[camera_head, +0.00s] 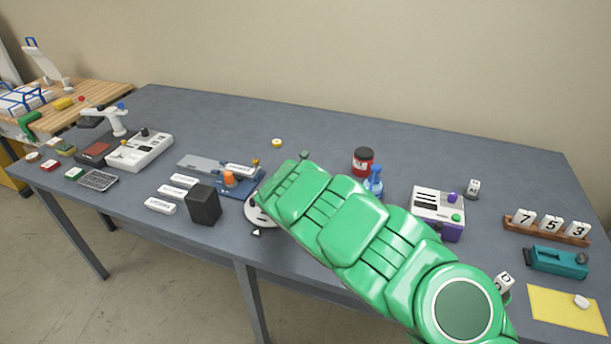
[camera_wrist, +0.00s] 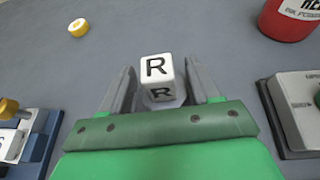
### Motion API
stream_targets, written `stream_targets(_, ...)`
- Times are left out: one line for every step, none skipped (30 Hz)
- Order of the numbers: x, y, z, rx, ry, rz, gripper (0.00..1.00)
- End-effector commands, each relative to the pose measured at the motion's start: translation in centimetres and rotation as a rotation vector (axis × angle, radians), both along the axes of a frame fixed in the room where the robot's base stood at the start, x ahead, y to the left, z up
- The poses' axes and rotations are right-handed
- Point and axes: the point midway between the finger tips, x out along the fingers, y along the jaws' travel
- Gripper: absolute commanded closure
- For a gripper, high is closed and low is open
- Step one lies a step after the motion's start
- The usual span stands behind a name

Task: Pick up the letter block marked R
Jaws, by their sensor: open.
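The letter block marked R (camera_wrist: 157,68) is a white cube with a black R on its top and front faces. In the wrist view it stands between the two grey fingers of my gripper (camera_wrist: 159,66). The gripper is open, with a gap on each side of the block. A greyish piece shows just below the block; whether it is a base or shadow I cannot tell. In the head view my green arm hides the block and the gripper fingers.
A yellow roll (camera_wrist: 78,28) lies to the block's upper left. A red jar (camera_head: 363,162) and blue bottle (camera_head: 374,182) stand right of my arm. A blue device (camera_head: 240,185) is on the left. Other lettered blocks (camera_head: 473,187) (camera_head: 503,283) stand farther right.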

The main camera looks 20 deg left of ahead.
Motion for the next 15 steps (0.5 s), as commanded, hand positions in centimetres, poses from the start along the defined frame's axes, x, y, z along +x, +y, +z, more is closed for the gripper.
stream_targets(0.4,0.1,-0.2,0.003,0.002,0.000,0.38)
stream_targets(0.6,0.2,-0.3,0.004,0.002,0.000,0.38)
stream_targets(0.8,0.2,-0.5,0.003,0.002,0.001,0.38)
stream_targets(1.0,0.3,-0.6,0.002,0.003,0.001,0.38)
stream_targets(1.2,0.3,-0.7,0.002,0.003,0.001,0.38)
stream_targets(1.5,0.2,-0.9,0.002,0.003,0.000,0.38)
stream_targets(1.7,0.2,-0.9,0.002,0.002,-0.001,0.38)
stream_targets(1.8,0.2,-0.9,0.002,0.002,-0.001,0.38)
stream_targets(2.0,0.2,-1.0,0.000,0.001,-0.001,0.38)
stream_targets(2.1,0.1,-1.0,0.000,0.001,-0.001,0.38)
stream_targets(2.2,0.2,-1.0,0.001,0.000,-0.001,0.38)
stream_targets(2.2,0.1,-1.0,-0.001,0.000,-0.002,0.38)
stream_targets(2.3,0.1,-1.0,-0.001,0.000,-0.002,0.38)
stream_targets(2.3,0.1,-1.0,-0.002,-0.001,-0.001,0.38)
stream_targets(2.3,0.2,-1.0,-0.001,-0.001,-0.001,0.38)
